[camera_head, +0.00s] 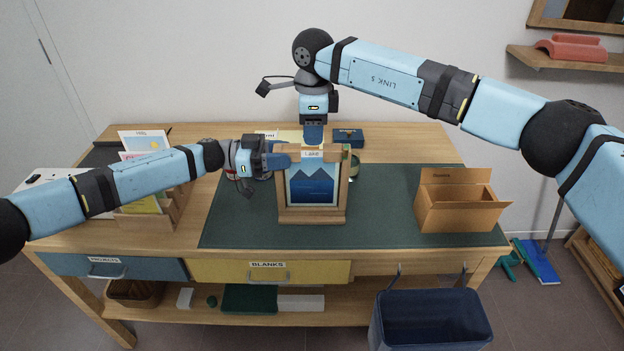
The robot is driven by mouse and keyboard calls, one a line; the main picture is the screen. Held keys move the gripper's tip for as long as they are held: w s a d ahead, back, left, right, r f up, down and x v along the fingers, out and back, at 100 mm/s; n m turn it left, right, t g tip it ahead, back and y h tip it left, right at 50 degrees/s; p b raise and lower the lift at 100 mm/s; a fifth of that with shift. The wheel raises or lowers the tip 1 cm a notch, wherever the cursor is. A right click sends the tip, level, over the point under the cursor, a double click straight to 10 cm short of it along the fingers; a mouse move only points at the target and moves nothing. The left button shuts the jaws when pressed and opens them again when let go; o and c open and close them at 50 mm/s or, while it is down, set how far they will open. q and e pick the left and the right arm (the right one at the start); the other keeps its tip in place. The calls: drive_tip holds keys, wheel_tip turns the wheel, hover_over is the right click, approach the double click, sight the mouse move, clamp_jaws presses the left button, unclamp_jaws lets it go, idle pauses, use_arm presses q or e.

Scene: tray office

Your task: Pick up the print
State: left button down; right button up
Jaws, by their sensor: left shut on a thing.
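The print (312,188), a picture of blue mountains, stands upright in a wooden frame-like stand (312,216) on the dark green mat. My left gripper (284,160) comes in from the left and is shut at the upper left edge of the print; its fingertips are partly hidden there. My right gripper (313,143) points straight down just above the top of the stand, at a small label. Its fingers overlap, so I cannot tell whether they are open or touching the stand.
An open cardboard box (455,206) stands on the mat's right side. A wooden rack with cards (150,205) is at the left, under my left arm. A small dark blue box (348,138) lies behind the stand. The mat's front left (240,225) is clear.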

wheel_tip(320, 180, down, 5)
drive_tip(key=shift+w+a+r, duration=0.1)
drive_tip(key=shift+a, duration=0.05)
clamp_jaws()
wheel_tip(320, 180, up, 28)
idle(0.5)
use_arm(q)
drive_tip(key=c, duration=0.6)
unclamp_jaws()
drive_tip(key=shift+c, duration=0.2)
drive_tip(key=shift+a, duration=0.1)
